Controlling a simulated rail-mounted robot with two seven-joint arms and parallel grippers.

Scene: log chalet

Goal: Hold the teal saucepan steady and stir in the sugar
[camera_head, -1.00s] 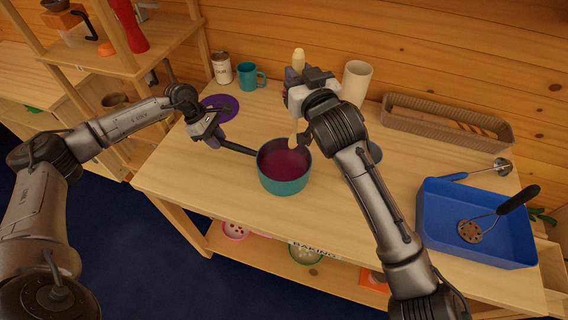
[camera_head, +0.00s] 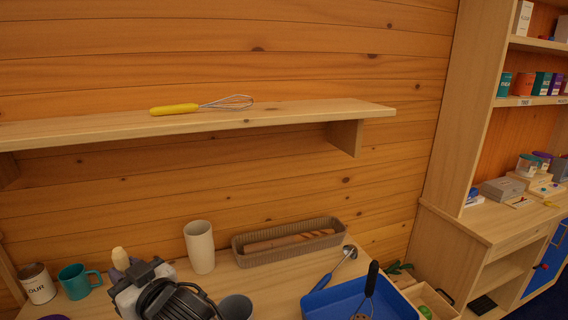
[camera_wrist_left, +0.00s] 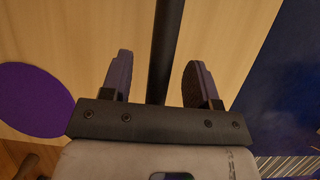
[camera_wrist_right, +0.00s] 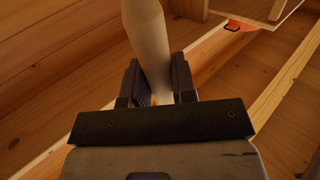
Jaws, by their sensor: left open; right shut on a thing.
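My right gripper (camera_head: 135,278) shows at the bottom left of the head view. It is shut on a pale wooden utensil, whose rounded handle end (camera_head: 119,258) sticks up; the handle (camera_wrist_right: 148,40) also shows between the fingers in the right wrist view. My left gripper (camera_wrist_left: 158,80) shows only in its wrist view. It is open, its fingers on either side of the saucepan's dark handle (camera_wrist_left: 167,45), with gaps visible. The teal pan body is outside all current views. I cannot make out any sugar.
A flour tin (camera_head: 38,285), teal mug (camera_head: 75,281), cream cup (camera_head: 199,247) and woven basket (camera_head: 241,252) stand along the wall. A blue tray (camera_head: 325,304) holds a dark-handled utensil. A whisk (camera_head: 190,107) lies on the wall shelf (camera_head: 300,113). A purple disc (camera_wrist_left: 33,98) lies near the left gripper.

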